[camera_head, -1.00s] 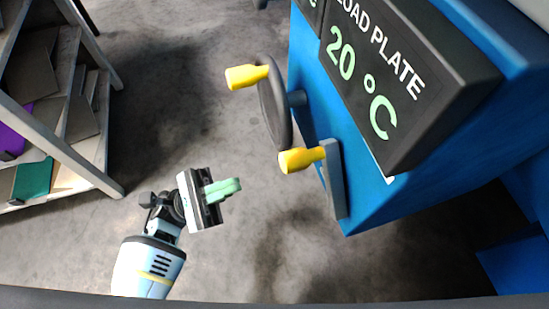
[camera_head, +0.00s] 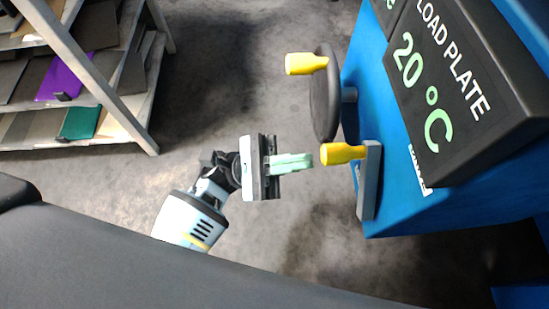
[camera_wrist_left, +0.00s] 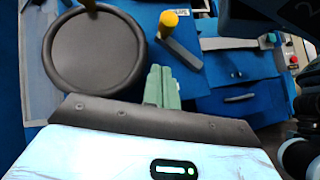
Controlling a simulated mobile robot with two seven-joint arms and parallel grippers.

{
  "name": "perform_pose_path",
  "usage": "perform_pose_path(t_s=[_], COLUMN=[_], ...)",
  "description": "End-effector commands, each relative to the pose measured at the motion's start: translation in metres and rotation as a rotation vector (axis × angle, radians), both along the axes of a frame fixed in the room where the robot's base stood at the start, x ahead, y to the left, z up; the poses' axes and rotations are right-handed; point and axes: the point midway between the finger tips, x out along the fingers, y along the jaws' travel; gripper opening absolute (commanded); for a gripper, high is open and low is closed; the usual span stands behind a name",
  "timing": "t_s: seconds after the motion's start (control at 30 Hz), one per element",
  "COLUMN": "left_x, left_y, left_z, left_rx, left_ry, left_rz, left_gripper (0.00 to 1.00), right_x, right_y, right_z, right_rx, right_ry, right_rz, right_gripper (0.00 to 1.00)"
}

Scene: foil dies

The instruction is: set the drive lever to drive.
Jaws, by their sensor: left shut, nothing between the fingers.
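The drive lever (camera_head: 369,185) is a grey bar with a yellow grip (camera_head: 342,153) on the side of the blue machine (camera_head: 395,200). In the left wrist view the lever (camera_wrist_left: 181,52) with its yellow grip stands just beyond and right of my fingertips. My left gripper (camera_head: 306,161), with pale green fingers, is shut and empty. In the head view its tips point at the yellow grip, with a small gap showing; the depth between them is hard to tell. It also shows in the left wrist view (camera_wrist_left: 160,72). My right gripper is not in view.
A black handwheel (camera_head: 325,95) with its own yellow knob (camera_head: 306,64) sits beside the lever. A dark display (camera_head: 460,90) reading "LOAD PLATE 20 °C" juts out above. A shelf rack (camera_head: 115,110) stands at the left. Grey floor is open between.

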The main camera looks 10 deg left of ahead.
Motion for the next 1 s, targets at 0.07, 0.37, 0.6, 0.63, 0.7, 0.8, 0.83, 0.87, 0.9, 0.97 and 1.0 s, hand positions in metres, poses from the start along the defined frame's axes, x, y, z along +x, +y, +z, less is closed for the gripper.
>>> perform_pose_path(t_s=[0.07,0.37,0.6,0.63,0.7,0.8,0.83,0.87,0.9,0.97,1.0], left_x=[0.0,-0.01,-0.013,-0.013,-0.013,-0.013,-0.013,-0.013,-0.013,-0.013,-0.013], left_y=[-0.012,-0.021,-0.022,-0.022,-0.022,-0.021,-0.021,-0.021,-0.021,-0.021,-0.021], left_z=[0.012,0.046,0.053,0.053,0.053,0.053,0.053,0.053,0.053,0.053,0.054], left_rx=[-0.002,0.0,0.0,0.0,0.0,0.0,0.0,0.0,0.0,0.002,0.004], left_ry=[-0.001,-0.001,0.001,0.001,0.001,0.001,0.001,0.001,-0.001,-0.005,-0.011], left_rz=[-0.002,0.001,-0.001,-0.001,0.0,0.0,0.0,-0.001,-0.001,0.0,-0.001], left_gripper=[0.0,0.0,0.0,0.0,0.0,0.0,0.0,0.0,0.0,0.0,0.0], right_x=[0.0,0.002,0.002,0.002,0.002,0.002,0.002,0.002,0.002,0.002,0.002], right_y=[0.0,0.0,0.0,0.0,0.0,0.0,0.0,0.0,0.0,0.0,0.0], right_z=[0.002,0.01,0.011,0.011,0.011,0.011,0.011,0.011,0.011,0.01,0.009], right_rx=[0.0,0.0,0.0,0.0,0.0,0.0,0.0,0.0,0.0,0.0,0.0], right_ry=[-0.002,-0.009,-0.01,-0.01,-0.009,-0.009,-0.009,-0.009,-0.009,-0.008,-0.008], right_rz=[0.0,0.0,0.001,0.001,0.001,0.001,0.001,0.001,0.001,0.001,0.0], right_gripper=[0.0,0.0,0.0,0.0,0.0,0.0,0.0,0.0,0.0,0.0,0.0])
